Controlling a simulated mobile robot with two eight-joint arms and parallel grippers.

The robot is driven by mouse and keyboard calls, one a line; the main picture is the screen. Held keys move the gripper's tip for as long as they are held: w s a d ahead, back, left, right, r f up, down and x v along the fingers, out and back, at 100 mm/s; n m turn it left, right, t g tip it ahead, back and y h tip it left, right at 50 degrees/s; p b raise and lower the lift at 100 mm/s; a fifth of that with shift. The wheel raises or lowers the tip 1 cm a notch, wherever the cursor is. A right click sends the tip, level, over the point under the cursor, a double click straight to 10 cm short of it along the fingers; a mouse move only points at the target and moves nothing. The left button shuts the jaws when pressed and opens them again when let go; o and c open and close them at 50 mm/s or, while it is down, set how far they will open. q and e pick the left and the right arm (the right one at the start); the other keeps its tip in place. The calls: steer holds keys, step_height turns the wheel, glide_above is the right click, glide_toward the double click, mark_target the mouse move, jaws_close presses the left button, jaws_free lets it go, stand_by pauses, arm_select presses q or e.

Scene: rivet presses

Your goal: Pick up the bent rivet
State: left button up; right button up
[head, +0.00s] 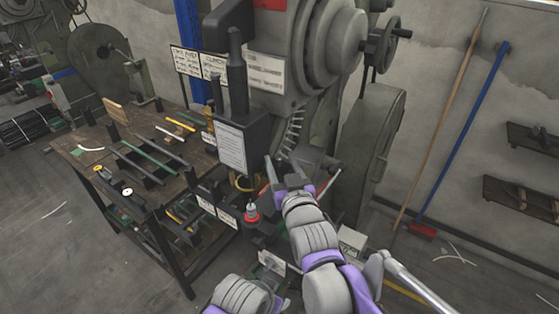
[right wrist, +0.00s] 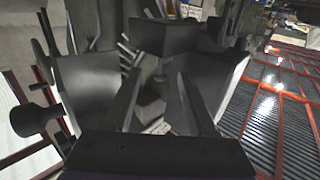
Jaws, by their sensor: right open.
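My right gripper (head: 302,170) is at the rivet press (head: 318,60), just right of the press's labelled dark box (head: 240,145). In the right wrist view the gripper (right wrist: 158,78) has its two dark fingers apart, with a gap between them. Dark press parts (right wrist: 165,38) lie beyond and around the fingertips. I cannot make out a bent rivet in either view; it may be hidden by the gripper or press, or too small to tell. My left gripper is not in view.
A wooden workbench (head: 75,150) with tools and bars stands left of the press. A red-based fitting (head: 251,214) is close to my right arm. A broom (head: 422,230) and a wooden pole (head: 440,120) lean on the wall at right. Floor is open at left.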

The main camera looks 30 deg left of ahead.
steer(key=shift+s, duration=0.1)
steer(key=shift+c, duration=0.3)
jaws_close()
steer(key=shift+r, duration=0.1)
